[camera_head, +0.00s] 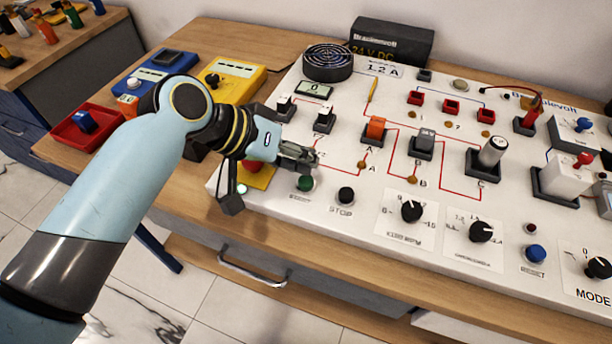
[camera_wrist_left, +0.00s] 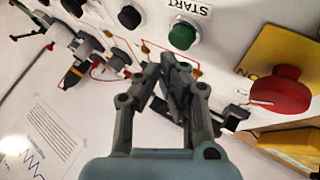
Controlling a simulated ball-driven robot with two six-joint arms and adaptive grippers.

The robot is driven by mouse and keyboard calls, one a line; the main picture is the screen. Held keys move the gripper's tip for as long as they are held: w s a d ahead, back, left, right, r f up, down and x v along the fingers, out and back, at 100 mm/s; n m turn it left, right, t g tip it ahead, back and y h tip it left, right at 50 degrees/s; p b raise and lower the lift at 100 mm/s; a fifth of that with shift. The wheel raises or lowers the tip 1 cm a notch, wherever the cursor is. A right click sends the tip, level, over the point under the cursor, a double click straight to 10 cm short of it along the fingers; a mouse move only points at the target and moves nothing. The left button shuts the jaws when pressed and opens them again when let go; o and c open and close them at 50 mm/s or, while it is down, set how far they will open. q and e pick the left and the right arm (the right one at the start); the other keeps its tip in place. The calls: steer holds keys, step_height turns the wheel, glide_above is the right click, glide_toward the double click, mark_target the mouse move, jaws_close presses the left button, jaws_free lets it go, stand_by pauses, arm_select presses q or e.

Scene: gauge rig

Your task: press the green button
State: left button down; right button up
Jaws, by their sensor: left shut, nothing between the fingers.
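The green button (camera_head: 305,183) sits near the front left of the white panel (camera_head: 330,232), left of the black STOP button (camera_head: 346,195). In the left wrist view the green button (camera_wrist_left: 183,36) stands just beyond the fingertips, with the START label beside it. My left gripper (camera_head: 312,157) is over the panel, a little behind the green button in the head view. It is shut and empty, and its fingertips (camera_wrist_left: 168,72) come together in the wrist view. They appear apart from the button. My right gripper is not in view.
A red mushroom button (camera_wrist_left: 280,90) on a yellow plate is close to my left gripper. Toggle switches (camera_head: 325,120), dials (camera_head: 411,211) and an orange switch (camera_head: 375,128) stand on the panel. A red tray (camera_head: 75,140) lies at the left.

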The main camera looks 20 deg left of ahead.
mark_target(304, 177)
arm_select(q)
steer(key=shift+f, duration=0.4)
steer(key=shift+f, duration=0.55)
stand_by(0.6)
steer(key=shift+r, duration=0.1)
steer(key=shift+r+p, duration=0.9)
step_height(304, 177, up, 5)
steer(key=p, duration=0.5)
